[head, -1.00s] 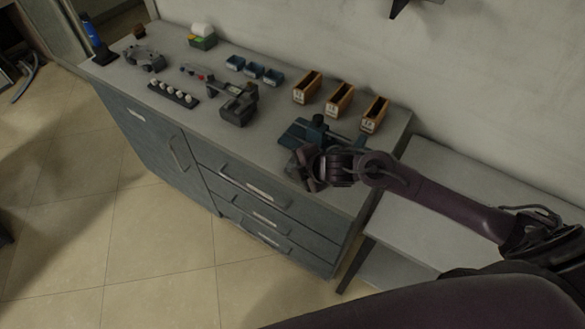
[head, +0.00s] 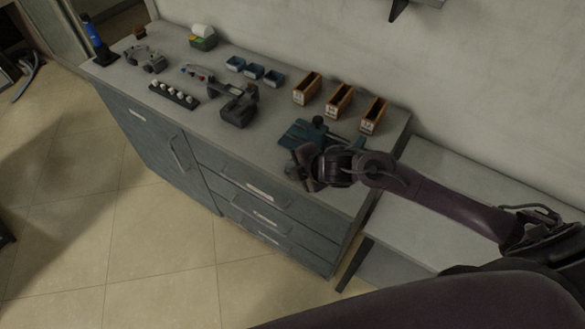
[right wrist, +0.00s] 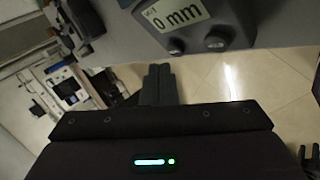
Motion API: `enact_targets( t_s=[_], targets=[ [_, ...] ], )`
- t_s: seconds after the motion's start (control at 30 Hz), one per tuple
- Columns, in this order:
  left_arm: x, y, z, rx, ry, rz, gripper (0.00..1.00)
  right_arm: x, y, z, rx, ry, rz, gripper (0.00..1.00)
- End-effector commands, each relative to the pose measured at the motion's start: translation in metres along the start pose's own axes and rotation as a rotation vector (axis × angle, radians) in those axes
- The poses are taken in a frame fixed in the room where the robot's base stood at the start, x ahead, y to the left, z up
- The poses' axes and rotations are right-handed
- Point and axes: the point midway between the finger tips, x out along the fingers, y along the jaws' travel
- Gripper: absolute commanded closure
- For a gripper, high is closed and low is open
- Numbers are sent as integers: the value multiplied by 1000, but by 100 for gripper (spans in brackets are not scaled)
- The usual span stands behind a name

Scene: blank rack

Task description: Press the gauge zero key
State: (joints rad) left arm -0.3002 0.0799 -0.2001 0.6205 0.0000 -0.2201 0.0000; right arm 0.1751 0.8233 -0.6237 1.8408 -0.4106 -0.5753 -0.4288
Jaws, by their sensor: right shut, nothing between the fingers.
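The gauge shows at the top of the right wrist view, with a lit display (right wrist: 175,14) that reads "0 mm". Below the display are two dark round keys, one at the left (right wrist: 176,46) and one at the right (right wrist: 216,40); I cannot tell which is the zero key. My right gripper (right wrist: 158,72) is shut and empty, its fingertips a little below the keys in that view and seemingly apart from them. In the head view my right gripper (head: 299,170) is at the cabinet's front edge, beside a dark teal device (head: 302,132), partly behind my wrist. My left gripper is not in view.
A lower pale table (head: 450,185) stands to the right.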

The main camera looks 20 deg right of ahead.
Motion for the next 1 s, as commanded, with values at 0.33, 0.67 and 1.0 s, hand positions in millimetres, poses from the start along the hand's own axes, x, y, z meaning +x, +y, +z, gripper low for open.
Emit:
enact_targets(
  t_s=[0.33, 0.67, 1.0],
  targets=[
    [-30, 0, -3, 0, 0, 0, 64, -25, 20, -17, 0, 1, 1, 100],
    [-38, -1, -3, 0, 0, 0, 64, -33, 24, -24, 0, 0, 0, 100],
    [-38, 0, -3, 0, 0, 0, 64, -33, 24, -24, 0, 0, 0, 100]
  ],
)
